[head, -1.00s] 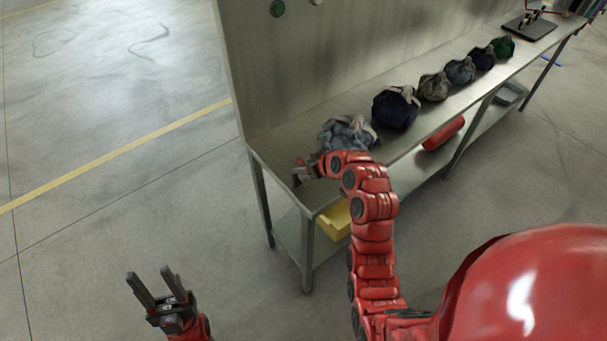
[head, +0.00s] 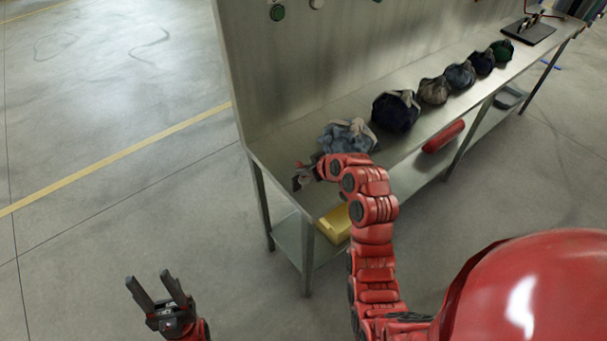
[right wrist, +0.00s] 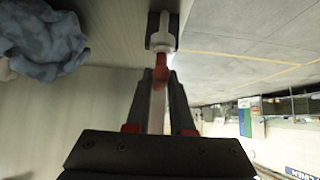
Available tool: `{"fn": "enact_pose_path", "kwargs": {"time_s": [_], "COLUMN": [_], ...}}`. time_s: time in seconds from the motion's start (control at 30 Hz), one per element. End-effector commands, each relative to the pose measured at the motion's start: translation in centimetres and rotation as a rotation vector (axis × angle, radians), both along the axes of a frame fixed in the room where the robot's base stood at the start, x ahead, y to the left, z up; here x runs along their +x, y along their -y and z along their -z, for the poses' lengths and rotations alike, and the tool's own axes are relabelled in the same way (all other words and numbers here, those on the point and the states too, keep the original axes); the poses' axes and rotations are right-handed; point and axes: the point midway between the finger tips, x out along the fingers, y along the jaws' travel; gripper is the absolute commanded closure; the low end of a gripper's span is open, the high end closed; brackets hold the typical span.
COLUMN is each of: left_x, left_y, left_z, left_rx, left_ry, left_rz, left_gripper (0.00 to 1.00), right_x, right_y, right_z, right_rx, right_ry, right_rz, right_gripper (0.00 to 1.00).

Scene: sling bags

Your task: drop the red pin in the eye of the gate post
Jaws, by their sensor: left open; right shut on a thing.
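The red pin (right wrist: 163,74) shows in the right wrist view between the fingertips of my right gripper (right wrist: 160,82), which is shut on it. A pale post on a dark base, seemingly the gate post (right wrist: 162,38), is just beyond the pin. The pin's red part overlaps the post's near end in this view; I cannot tell whether they touch or whether the pin is in the eye. In the head view my right gripper (head: 303,175) is over the bench's near left end, where pin and post are too small to make out. My left gripper (head: 157,292) is open and empty above the floor.
A grey-blue sling bag (head: 347,137) lies beside my right gripper. A row of several bags, starting with a dark blue one (head: 396,111), runs along the metal bench (head: 270,165). A yellow bin (head: 335,224) and a red roll (head: 444,136) sit lower down. A tall panel backs the bench.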

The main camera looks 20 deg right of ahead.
Motion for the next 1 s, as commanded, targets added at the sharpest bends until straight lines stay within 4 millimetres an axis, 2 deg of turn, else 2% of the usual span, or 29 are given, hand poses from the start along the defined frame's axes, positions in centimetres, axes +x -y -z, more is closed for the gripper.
{"fn": "enact_pose_path", "kwargs": {"time_s": [1.0], "left_x": [0.0], "left_y": [0.0], "left_z": [-0.9], "left_rx": [0.0], "left_ry": [0.0], "left_rz": [0.0], "left_gripper": [0.5], "right_x": [0.0], "right_y": [0.0], "right_z": [-4.5], "right_rx": [0.0], "right_ry": [0.002], "right_rz": [-0.001], "right_gripper": [1.0]}}
